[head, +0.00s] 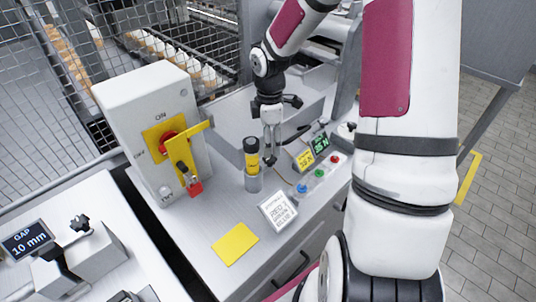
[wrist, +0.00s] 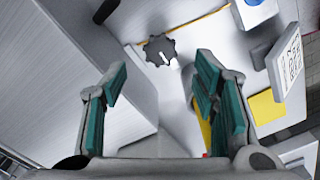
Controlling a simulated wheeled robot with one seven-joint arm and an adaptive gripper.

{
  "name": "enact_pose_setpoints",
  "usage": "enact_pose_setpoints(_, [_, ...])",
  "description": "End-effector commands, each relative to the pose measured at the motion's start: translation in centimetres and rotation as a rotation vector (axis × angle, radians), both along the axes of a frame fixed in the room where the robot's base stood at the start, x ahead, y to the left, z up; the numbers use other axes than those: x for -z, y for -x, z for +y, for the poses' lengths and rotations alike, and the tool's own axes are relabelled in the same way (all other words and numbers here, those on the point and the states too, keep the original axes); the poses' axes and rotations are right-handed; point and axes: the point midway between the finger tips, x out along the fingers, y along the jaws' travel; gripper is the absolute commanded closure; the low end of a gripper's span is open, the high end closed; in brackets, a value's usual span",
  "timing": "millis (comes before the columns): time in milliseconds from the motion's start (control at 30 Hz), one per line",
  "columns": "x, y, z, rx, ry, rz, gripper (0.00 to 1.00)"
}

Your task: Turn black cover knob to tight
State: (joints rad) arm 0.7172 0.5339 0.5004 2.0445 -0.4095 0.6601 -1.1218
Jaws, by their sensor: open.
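A black lobed knob with a white mark on its top (wrist: 160,50) shows in the wrist view. It sits on a pale surface, beyond and between the fingertips, and nothing touches it. My gripper (wrist: 161,74) is open and empty, with its teal pads wide apart. In the head view my gripper (head: 271,157) hangs over the grey bench, just right of a black-and-yellow cylinder (head: 251,156). A black knob (head: 292,101) shows beside my wrist there. I cannot tell whether it is the knob in the wrist view.
A white switch box (head: 125,101) with a red and yellow handle stands left of my gripper. A white placard (head: 279,211), a yellow pad (head: 235,243) and coloured buttons (head: 318,172) are nearby. Another black knob (head: 80,223) is at the far left.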

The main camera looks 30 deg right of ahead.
Motion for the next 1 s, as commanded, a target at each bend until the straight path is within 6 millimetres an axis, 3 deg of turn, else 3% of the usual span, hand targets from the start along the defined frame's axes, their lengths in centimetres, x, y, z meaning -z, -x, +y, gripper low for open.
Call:
enact_pose_setpoints(100, [2.4, 0.0, 0.1, -0.001, -0.001, 0.003, 0.46])
enact_pose_setpoints(300, [4.8, 0.0, 0.1, 0.000, -0.001, 0.002, 0.46])
enact_pose_setpoints(733, [5.7, 0.0, 0.0, 0.000, 0.000, 0.000, 0.46])
enact_pose_setpoints(933, [5.6, 0.0, 0.0, 0.000, 0.000, 0.000, 0.89])
enact_pose_setpoints(1000, [5.6, 0.0, 0.0, 0.000, 0.000, 0.000, 0.94])
